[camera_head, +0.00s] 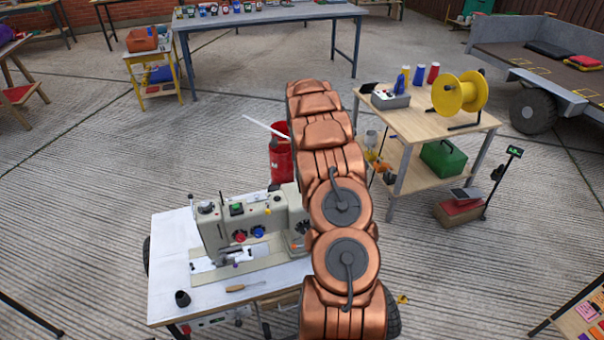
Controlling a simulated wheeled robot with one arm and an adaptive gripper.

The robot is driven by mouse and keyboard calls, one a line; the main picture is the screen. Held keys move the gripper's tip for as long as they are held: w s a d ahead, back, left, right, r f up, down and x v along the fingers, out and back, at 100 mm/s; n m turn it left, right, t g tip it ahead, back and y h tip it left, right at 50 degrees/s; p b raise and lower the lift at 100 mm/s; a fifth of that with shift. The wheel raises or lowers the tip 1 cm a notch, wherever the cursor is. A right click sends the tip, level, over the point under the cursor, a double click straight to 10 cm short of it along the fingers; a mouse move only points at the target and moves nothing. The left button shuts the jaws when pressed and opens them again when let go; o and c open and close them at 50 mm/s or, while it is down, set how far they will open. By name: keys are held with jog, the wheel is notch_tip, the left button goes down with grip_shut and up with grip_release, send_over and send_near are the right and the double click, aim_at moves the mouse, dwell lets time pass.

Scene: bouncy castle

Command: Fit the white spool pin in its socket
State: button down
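A cream sewing machine (221,233) stands on a white-topped table (172,238) in the lower left. It has a green button, a red knob and a blue knob on its front, and small dark parts on top. I cannot make out the white spool pin or its socket for certain. A thin white rod (262,126) slants out from behind my arm, above a red container; I cannot tell what it is. My copper arm rises from the bottom centre and covers the machine's right end. My gripper is not visible.
A dark cup-like piece (183,299) and a wooden-handled tool (246,287) lie at the table's front. A red container (281,160) stands behind the table. A wooden cart (422,122) with a yellow reel (460,93) stands right. Open floor lies left and lower right.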

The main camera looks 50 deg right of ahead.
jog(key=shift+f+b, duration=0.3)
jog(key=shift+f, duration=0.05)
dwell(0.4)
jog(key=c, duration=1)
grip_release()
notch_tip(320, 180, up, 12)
